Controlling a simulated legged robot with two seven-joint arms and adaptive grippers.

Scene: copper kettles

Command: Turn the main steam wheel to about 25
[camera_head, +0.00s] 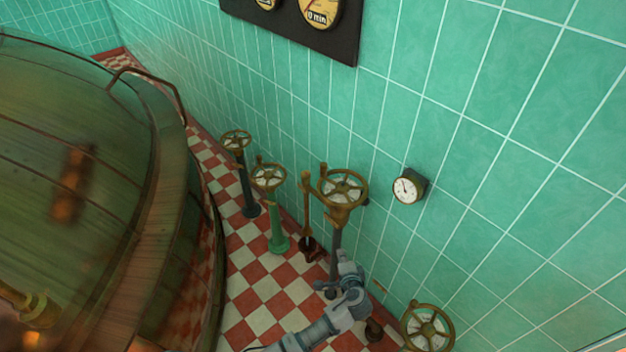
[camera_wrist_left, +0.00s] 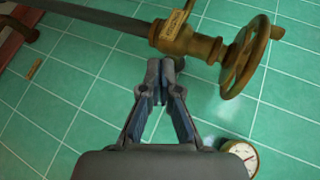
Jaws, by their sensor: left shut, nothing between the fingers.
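A brass handwheel (camera_head: 343,187) tops a dark post near the green tiled wall. In the left wrist view a brass wheel (camera_wrist_left: 246,56) stands on a valve body (camera_wrist_left: 185,40) with a small label plate, too small to read. A round white gauge (camera_head: 408,188) is on the wall to the right of the wheel; a gauge also shows in the wrist view (camera_wrist_left: 241,156). My left gripper (camera_head: 346,258) is below the wheel, beside its post. In the wrist view its fingers (camera_wrist_left: 160,76) are shut and empty, apart from the wheel. My right gripper is out of view.
Two more brass wheels (camera_head: 268,177) (camera_head: 236,140) and an upright lever (camera_head: 306,205) stand to the left. Another wheel (camera_head: 428,328) is low at the right. A large copper kettle (camera_head: 80,180) fills the left. Checkered floor (camera_head: 262,300) lies between.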

